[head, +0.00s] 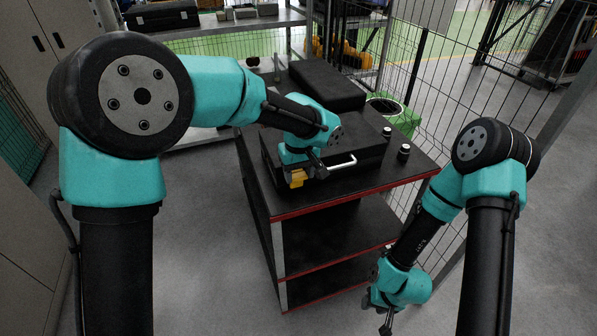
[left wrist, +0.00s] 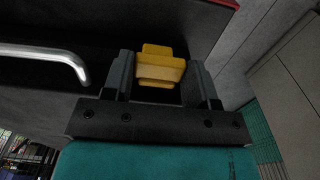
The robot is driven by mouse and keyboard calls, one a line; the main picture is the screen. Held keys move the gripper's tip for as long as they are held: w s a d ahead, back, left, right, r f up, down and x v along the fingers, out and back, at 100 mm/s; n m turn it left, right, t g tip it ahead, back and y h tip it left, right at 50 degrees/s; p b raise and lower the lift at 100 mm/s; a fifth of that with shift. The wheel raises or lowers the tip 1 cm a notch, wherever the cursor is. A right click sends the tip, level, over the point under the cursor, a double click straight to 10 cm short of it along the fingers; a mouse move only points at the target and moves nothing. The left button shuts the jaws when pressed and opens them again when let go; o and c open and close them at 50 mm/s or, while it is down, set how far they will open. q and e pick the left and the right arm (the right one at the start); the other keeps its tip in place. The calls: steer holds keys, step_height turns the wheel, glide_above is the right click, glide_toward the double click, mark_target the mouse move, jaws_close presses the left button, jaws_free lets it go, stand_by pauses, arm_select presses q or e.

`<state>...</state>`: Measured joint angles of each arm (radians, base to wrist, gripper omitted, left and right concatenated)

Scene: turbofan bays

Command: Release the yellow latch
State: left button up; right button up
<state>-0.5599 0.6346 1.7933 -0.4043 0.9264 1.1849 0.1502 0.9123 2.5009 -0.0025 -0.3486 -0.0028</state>
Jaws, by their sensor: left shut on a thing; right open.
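The yellow latch (head: 298,178) is on the front face of a black case (head: 372,155) that lies on a cart. In the left wrist view the latch (left wrist: 160,68) sits between the two fingers of my left gripper (left wrist: 163,82). My left gripper (head: 297,174) is shut on the latch, and its arm hides part of the case in the head view. A silver handle (head: 342,161) is on the case front, right of the latch. My right gripper (head: 387,320) is open and empty, low beside the cart at the right.
The black cart (head: 345,206) has red-edged shelves. Two small black cylinders (head: 403,152) stand on its top at the right, and a dark block (head: 326,84) lies at the back. A wire fence (head: 450,75) runs behind. The grey floor in front is clear.

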arm_select(q)
steer(key=shift+s, duration=0.1)
steer(key=shift+s+d+f+t+y, duration=0.2)
steer(key=shift+s+t, duration=0.2)
steer(key=shift+t, duration=0.25)
steer(key=shift+s+d+f+t+y, duration=0.1)
steer(key=shift+s+f+t+y, duration=0.2)
steer(key=shift+t, duration=0.35)
steer(key=shift+s+d+f+t+y, duration=0.15)
steer(key=shift+s+f+t+y, duration=0.15)
steer(key=shift+t, duration=0.4)
steer(key=shift+s+d+f+t+y, duration=0.1)
steer(key=shift+s+f+t+y, duration=0.1)
steer(key=shift+s+t, duration=0.35)
steer(key=shift+s+d+f+t+y, duration=0.15)
steer(key=shift+f+t+y, duration=0.3)
steer(key=shift+t, duration=0.5)
steer(key=shift+s+d+f+t+y, duration=0.1)
steer(key=shift+s+f+t+y, duration=0.15)
steer(key=shift+f+t, duration=0.55)
steer(key=shift+s+d+f+t+y, duration=0.1)
steer(key=shift+s+f+t+y, duration=0.2)
steer(key=shift+t, duration=0.8)
steer(key=o, duration=0.9)
steer(key=shift+o, duration=0.2)
